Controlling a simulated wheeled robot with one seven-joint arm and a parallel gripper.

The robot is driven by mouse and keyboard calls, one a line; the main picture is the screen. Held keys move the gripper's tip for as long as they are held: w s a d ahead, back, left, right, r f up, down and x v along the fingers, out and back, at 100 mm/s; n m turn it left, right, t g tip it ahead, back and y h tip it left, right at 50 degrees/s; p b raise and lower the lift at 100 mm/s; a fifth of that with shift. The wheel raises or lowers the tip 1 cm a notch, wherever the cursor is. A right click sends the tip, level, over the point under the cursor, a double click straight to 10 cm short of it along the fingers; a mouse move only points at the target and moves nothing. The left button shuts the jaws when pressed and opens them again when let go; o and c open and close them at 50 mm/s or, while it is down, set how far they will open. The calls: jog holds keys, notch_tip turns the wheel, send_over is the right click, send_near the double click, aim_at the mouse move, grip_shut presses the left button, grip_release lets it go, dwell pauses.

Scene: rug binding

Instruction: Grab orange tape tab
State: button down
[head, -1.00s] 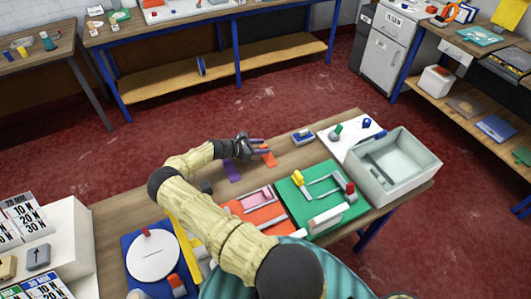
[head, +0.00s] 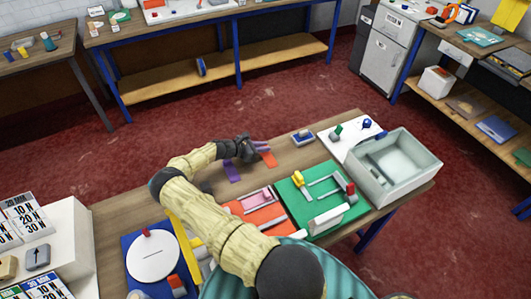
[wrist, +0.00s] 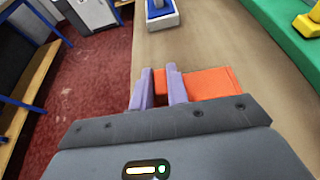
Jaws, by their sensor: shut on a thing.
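The orange tape tab (head: 269,160) lies at the far edge of the workbench, beside a purple tab (head: 232,171). My gripper (head: 264,146) has lilac fingers and is shut on the orange tab. In the wrist view my gripper (wrist: 160,73) has one finger on each side of that small orange part. The fingers hide some of the tab.
A green fixture board (head: 310,232) with a yellow knob lies right of the arm. A grey bin (head: 433,165) stands at the bench's right end. A small blue-and-white block (head: 302,137) sits beyond the tab. A white disc (head: 153,258) lies at the left.

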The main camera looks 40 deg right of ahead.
notch_tip(320, 180, up, 10)
jog(key=b, duration=0.2)
jog(key=shift+b, duration=0.35)
